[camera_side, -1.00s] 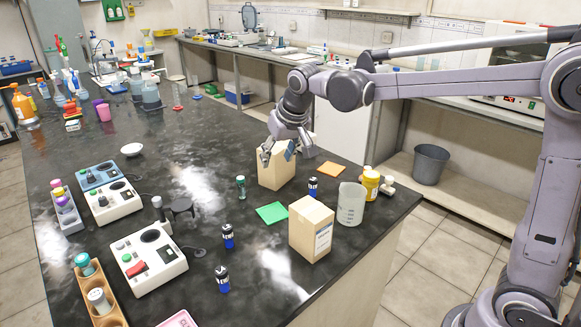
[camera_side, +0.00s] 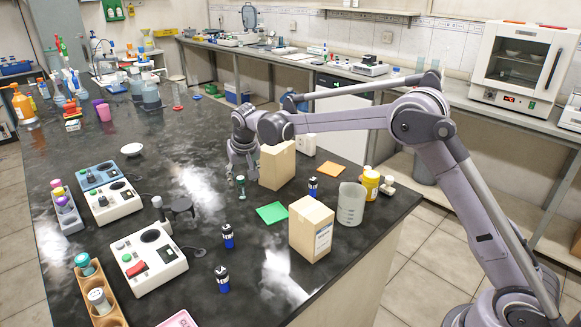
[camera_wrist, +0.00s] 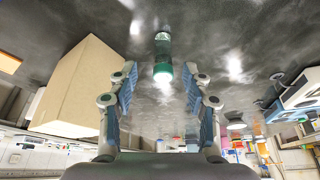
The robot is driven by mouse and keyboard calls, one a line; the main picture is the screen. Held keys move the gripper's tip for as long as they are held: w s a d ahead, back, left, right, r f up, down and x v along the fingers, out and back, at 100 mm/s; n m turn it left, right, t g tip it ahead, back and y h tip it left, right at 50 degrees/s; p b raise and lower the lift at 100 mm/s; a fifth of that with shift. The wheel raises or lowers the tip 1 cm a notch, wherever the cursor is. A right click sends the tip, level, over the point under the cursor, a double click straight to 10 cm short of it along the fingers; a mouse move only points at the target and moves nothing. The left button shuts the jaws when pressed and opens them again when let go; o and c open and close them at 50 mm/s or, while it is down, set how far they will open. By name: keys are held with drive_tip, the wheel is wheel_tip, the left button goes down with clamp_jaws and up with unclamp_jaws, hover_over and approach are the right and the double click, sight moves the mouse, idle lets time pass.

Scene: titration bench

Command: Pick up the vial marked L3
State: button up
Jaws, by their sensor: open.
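A small vial with a green cap (camera_side: 240,183) stands on the black bench, left of a tan box. My gripper (camera_side: 243,175) is right by it, pointing down, and partly overlaps it in the side view. In the wrist view the green-capped vial (camera_wrist: 162,58) lies ahead, in line with the gap between the two spread fingers of my gripper (camera_wrist: 160,88). The fingers are open and empty. Blue vials with dark caps stand at the front (camera_side: 222,279), the middle (camera_side: 228,236) and right of the tan box (camera_side: 313,187). The vial markings are too small to read.
The tan box (camera_side: 277,165) stands close right of my gripper; it also shows in the wrist view (camera_wrist: 82,90). Another box (camera_side: 311,229), a beaker (camera_side: 351,204) and a yellow jar (camera_side: 371,183) stand farther right. Button devices (camera_side: 149,255) line the left. Bench left of the vial is clear.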

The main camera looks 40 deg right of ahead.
sight(242, 183)
drive_tip(key=shift+a+x, duration=0.15)
drive_tip(key=shift+x, duration=1.4)
drive_tip(key=shift+a+x, duration=0.15)
drive_tip(key=shift+x, duration=1.4)
drive_tip(key=shift+s+f, duration=0.1)
drive_tip(key=shift+s, duration=0.05)
clamp_jaws()
